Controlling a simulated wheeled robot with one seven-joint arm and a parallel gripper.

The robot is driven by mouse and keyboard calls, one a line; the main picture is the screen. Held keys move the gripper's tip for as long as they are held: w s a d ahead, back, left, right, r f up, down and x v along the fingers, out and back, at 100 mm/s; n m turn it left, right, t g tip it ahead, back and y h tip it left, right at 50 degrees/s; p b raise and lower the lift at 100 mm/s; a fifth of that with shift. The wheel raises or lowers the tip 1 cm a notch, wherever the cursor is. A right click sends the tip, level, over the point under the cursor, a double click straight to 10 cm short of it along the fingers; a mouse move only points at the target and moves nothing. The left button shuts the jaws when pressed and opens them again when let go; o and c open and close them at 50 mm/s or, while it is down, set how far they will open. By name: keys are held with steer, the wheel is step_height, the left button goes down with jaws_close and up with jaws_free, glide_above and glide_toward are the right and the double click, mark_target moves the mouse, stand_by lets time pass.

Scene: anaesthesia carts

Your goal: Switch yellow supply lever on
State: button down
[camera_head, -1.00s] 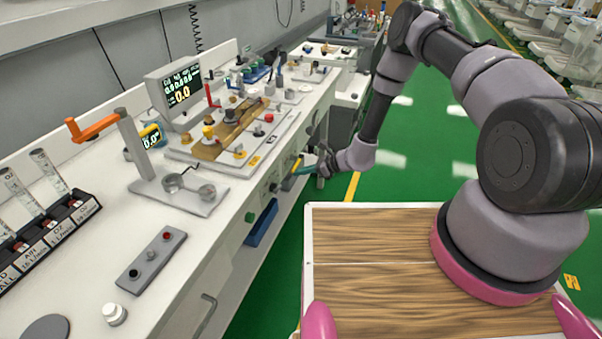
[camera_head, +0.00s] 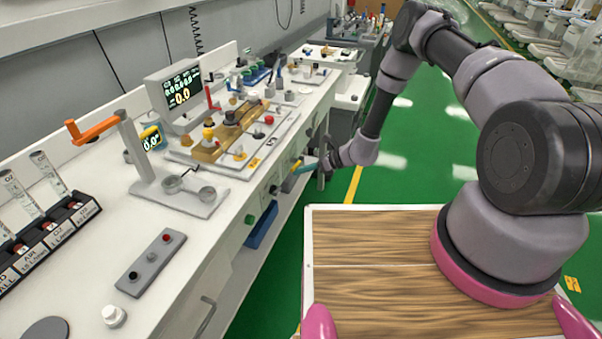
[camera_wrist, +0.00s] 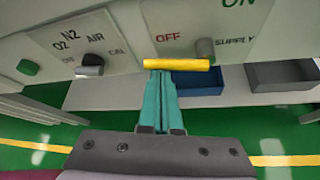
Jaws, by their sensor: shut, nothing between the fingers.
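The yellow supply lever (camera_wrist: 183,65) shows in the wrist view as a bar lying level across the picture on a pale panel. Its left part lies just below the word OFF. A grey knob or pivot (camera_wrist: 205,48) stands at its right end, beside the word SUPPLY. ON is printed at the upper right. My gripper (camera_wrist: 160,76) is shut, its teal fingers together and empty. The fingertips are right at the lower edge of the bar, left of its middle; I cannot tell whether they touch. In the head view my gripper (camera_head: 303,168) is at the cart's front side.
A grey selector knob (camera_wrist: 90,66) and a green button (camera_wrist: 28,67) are left of the lever. A blue bin (camera_wrist: 200,83) and a grey bin (camera_wrist: 283,74) lie beyond. The cart top (camera_head: 215,222) holds several instruments. Green floor to the right is open.

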steer(key=shift+w+d+r+m+g+y, duration=0.15)
steer(key=shift+r+m+g+y, duration=0.15)
steer(key=shift+r+m+g, duration=0.2)
steer(key=shift+w+a+r+m+g+y, duration=0.15)
steer(key=shift+r+m+g+y, duration=0.2)
steer(key=shift+m+g, duration=0.2)
steer(key=d+r+m+g+y, duration=0.3)
steer(key=d+m, duration=0.3)
steer(key=d, duration=0.4)
steer(key=shift+w+d, duration=0.25)
steer(key=shift+w, duration=0.1)
steer(key=shift+y, duration=0.25)
